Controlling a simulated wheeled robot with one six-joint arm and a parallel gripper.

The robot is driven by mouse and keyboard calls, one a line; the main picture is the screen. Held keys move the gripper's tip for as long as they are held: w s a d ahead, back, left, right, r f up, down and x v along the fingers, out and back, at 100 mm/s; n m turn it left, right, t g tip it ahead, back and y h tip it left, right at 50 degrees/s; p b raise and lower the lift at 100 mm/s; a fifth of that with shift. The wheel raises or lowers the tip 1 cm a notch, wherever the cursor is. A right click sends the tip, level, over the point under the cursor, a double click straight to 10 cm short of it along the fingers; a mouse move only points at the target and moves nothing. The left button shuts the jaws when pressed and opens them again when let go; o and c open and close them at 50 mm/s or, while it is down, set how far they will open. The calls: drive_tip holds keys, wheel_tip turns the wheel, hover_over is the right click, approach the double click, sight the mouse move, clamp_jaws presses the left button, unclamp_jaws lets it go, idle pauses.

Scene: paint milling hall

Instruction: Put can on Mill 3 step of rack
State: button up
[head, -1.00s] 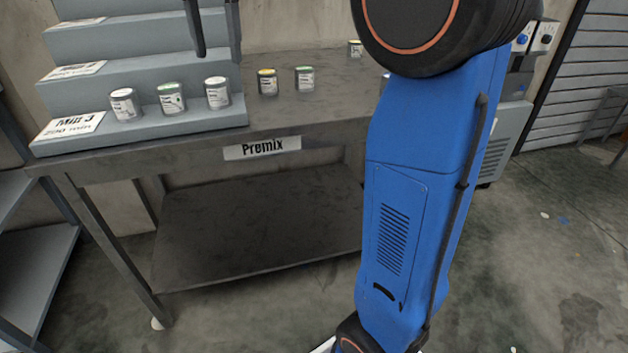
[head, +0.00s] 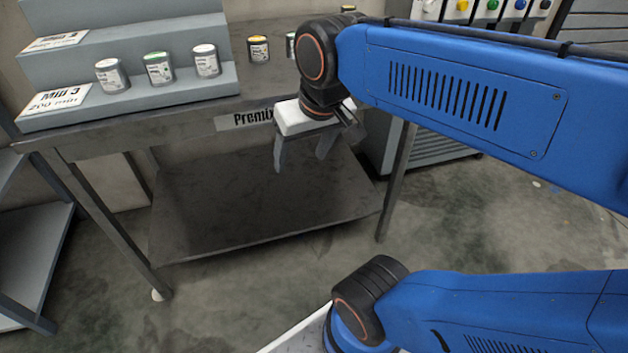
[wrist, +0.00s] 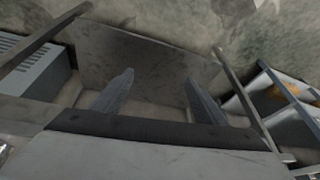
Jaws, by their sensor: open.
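The stepped grey rack (head: 205,92) stands on the bench at the upper left of the head view. Its lowest step bears the Mill 3 label (head: 55,101). Three cans stand upright in a row on that step: one with a white or grey top (head: 111,76), one with a green top (head: 158,69) and one with a white top (head: 206,61). A yellow-topped can (head: 258,49) stands on the bench right of the rack, and another can (head: 291,45) is partly hidden by my arm. My gripper (head: 299,160) is open and empty, pointing down in front of the bench's front edge.
The Premix label (head: 246,118) is on the bench's front edge. A lower shelf (head: 260,215) lies under the bench. A grey cabinet (head: 430,145) stands to the right, and a shelf unit (head: 35,250) stands at the left.

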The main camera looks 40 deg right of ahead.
drive_tip(key=s+f+n, duration=0.1)
drive_tip(key=s+f, duration=0.2)
drive_tip(key=f, duration=0.2)
drive_tip(key=shift+s+d+f+t, duration=0.15)
drive_tip(key=shift+s+d+t, duration=0.05)
drive_tip(key=shift+s+t, duration=0.1)
idle(0.9)
